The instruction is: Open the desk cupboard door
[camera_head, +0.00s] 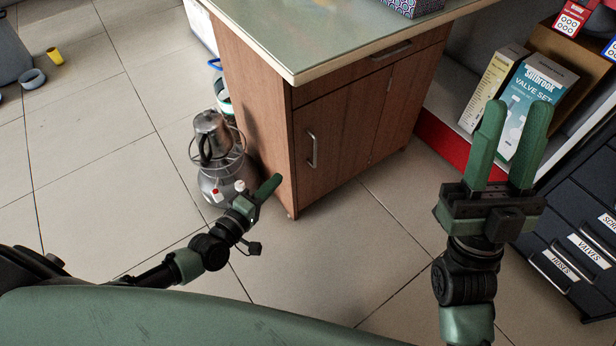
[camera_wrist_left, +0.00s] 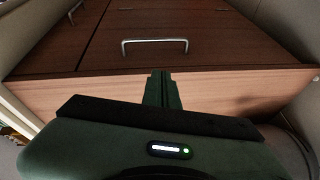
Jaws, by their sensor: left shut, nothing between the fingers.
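The desk cupboard door (camera_head: 335,133) is the brown wood panel at the left of the desk front, below a drawer. It looks closed. Its metal handle (camera_head: 313,149) is an upright bar near the door's left edge. The handle also shows in the left wrist view (camera_wrist_left: 155,46), beyond the fingertips. My left gripper (camera_head: 272,183) is shut and empty, low beside the desk's front left corner, apart from the handle. In the left wrist view its fingers (camera_wrist_left: 162,82) are together. My right gripper (camera_head: 512,150) is open and empty, right of the desk, fingers pointing up in the picture.
A steel kettle (camera_head: 211,138) on a grey cylinder (camera_head: 222,184) stands left of the desk. A shelf with a valve set box (camera_head: 520,98) and a dark drawer cabinet (camera_head: 575,235) are at the right. The tiled floor before the desk is clear.

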